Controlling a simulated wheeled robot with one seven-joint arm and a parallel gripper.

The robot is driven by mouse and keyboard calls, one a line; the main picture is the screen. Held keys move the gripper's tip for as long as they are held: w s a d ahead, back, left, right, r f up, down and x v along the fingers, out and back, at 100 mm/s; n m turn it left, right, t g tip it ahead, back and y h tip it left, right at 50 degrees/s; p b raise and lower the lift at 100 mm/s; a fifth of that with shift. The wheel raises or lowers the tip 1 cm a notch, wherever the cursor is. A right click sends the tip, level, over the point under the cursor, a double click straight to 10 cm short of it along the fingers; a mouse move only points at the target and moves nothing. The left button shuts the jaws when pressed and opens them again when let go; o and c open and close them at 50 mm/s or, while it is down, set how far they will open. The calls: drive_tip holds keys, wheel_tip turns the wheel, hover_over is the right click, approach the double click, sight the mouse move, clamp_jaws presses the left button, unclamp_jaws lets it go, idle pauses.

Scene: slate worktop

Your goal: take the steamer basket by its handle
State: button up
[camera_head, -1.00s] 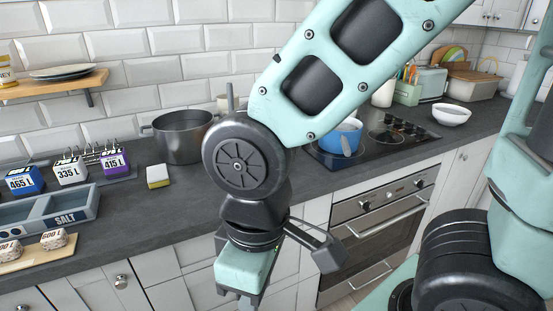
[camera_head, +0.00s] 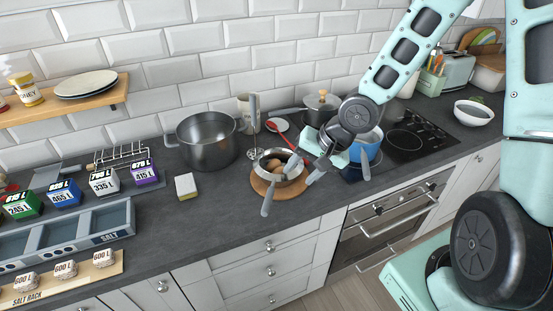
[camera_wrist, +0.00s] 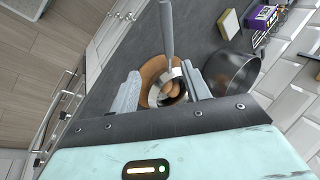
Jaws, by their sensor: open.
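The steamer basket (camera_head: 292,180) is a small round metal basket with brown egg-like items in it. It sits on a round wooden board (camera_head: 258,186), and its grey handle (camera_head: 267,205) points towards the worktop's front edge. My gripper (camera_head: 301,167) is open and empty, above and just right of the basket. In the wrist view, the basket (camera_wrist: 182,97) shows between the open fingers of my gripper (camera_wrist: 160,73). There the handle (camera_wrist: 167,30) extends beyond the fingertips to the top edge, apart from both fingers. My gripper hides part of the basket's right side in the head view.
A large grey pot (camera_head: 207,150) and a sponge (camera_head: 186,187) stand to the left. An upright metal utensil (camera_head: 253,122) and a lidded pot (camera_head: 321,107) are behind. A blue pan (camera_head: 368,148) is close on the right. The worktop left of the handle is clear.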

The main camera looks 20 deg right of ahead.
sight(273, 192)
drive_tip(key=shift+m+t+y, duration=0.3)
drive_tip(key=shift+m, duration=0.3)
drive_tip(key=x, duration=0.7)
drive_tip(key=w+b+x, duration=0.1)
drive_tip(key=x, duration=0.3)
drive_tip(key=shift+w+d, duration=0.1)
drive_tip(key=shift+d, duration=0.05)
drive_tip(key=shift+p+x, duration=1)
drive_tip(key=shift+x, duration=1.55)
clamp_jaws()
